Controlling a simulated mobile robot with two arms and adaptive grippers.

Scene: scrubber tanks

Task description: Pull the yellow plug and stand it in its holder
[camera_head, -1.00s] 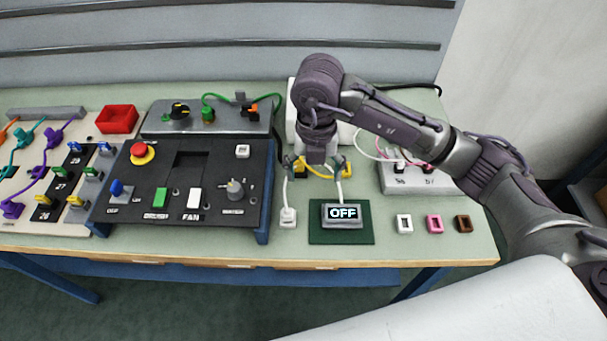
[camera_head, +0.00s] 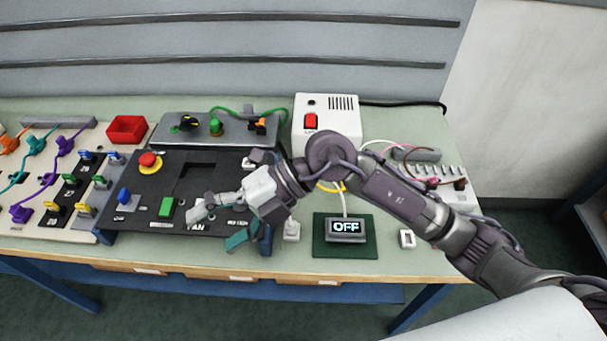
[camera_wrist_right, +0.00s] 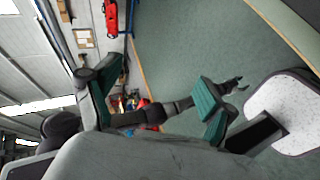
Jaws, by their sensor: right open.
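A yellow cable (camera_head: 328,187) shows below the white box, partly behind my right arm; its plug end is hidden. Yellow plug-like pieces (camera_head: 53,208) also stand on the board at the left. I cannot tell a yellow holder in these views. My right gripper (camera_head: 222,224) is open and empty, its fingers spread over the front right part of the black panel (camera_head: 140,190), left of the yellow cable. In the right wrist view its teal finger pads (camera_wrist_right: 160,95) stand wide apart with nothing between them. My left gripper is not in view.
A white box with a red switch (camera_head: 311,122) stands at the back. A display reading OFF (camera_head: 346,228) lies on a green mat (camera_head: 322,248). A white square holder (camera_head: 407,239) is right of it; others are hidden by my arm. A red tray (camera_head: 127,129) stands at the back left.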

